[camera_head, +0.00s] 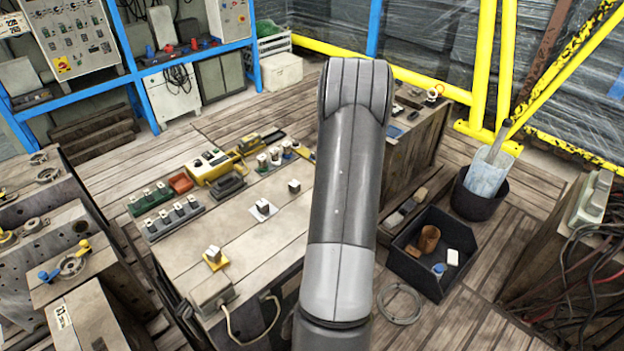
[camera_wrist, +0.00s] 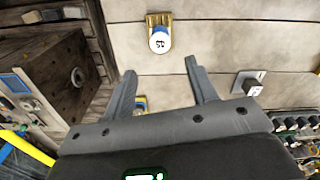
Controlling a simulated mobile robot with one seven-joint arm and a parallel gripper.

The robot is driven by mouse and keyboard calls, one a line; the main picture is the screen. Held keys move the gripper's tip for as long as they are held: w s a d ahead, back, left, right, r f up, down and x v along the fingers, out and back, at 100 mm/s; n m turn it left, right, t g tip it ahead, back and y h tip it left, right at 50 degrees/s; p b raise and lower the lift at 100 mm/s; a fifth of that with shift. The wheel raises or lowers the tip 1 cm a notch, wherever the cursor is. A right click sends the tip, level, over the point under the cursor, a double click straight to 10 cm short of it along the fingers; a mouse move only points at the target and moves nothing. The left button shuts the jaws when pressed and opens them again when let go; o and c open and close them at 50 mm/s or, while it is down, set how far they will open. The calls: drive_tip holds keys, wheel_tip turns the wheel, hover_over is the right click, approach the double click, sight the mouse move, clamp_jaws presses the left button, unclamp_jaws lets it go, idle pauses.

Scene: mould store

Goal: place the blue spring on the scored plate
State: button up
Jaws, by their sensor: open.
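In the wrist view my gripper (camera_wrist: 160,68) is open, with nothing between its fingertips. Above the fingertips there, a round blue piece with a white marked top (camera_wrist: 160,40) stands on a small yellow plate (camera_wrist: 152,19). A second yellow and blue item (camera_wrist: 139,100) shows between the fingers, partly covered by the gripper body. To the right, a dark block (camera_wrist: 253,88) sits on a pale square plate (camera_wrist: 239,82). I cannot tell for sure which piece is the blue spring or which plate is scored. In the head view my arm hides the gripper.
A dark bin (camera_head: 408,265) stands on the floor at right.

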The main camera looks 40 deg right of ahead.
drive_tip(key=w+a+r+t, duration=0.1)
drive_tip(key=a+r, duration=0.5)
drive_tip(key=a, duration=0.4)
drive_tip(key=a+r+m+t+h, duration=0.1)
drive_tip(key=a+r, duration=0.6)
drive_tip(key=a, duration=0.3)
drive_tip(key=w+a+r, duration=0.1)
drive_tip(key=a+r, duration=0.5)
drive_tip(key=a, duration=0.4)
drive_tip(key=s+a+r+m+t+y, duration=0.1)
drive_tip(key=s+a+t, duration=0.2)
drive_tip(key=s+a, duration=1.5)
drive_tip(key=a, duration=0.3)
drive_tip(key=shift+r+m+t, duration=0.2)
drive_tip(key=shift+m+t, duration=0.1)
